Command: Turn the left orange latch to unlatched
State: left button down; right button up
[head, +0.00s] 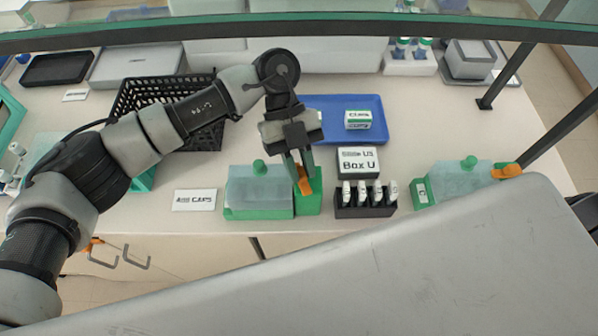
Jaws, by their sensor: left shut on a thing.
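The left orange latch (304,183) stands on the right end of the left green box (258,207), which has a translucent lid with a green knob. My left gripper (301,174) reaches down from above with its fingers shut on this latch. The fingers partly hide the latch, so its exact angle is hard to tell. A second orange latch (507,171) sits on a similar green box (455,183) to the right. My right gripper is not in view.
A black rack with several white-capped vials (365,208) stands just right of the left box, before the Box U label (358,161). A blue tray (345,108) and a black basket (150,97) lie behind. A white label card (195,200) lies to the left.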

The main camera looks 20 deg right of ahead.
pick_arm(q)
jog(key=shift+d+f+m+y+b, duration=0.1)
jog(key=shift+f+m+y+b, duration=0.15)
jog(key=shift+m+y+b, duration=0.8)
jog(key=shift+r+m+y+b, duration=0.15)
jog(key=shift+m+y+b, duration=0.3)
jog(key=shift+m+b, duration=0.5)
jog(key=c, duration=1.1)
grip_release()
jog(key=shift+r, duration=0.1)
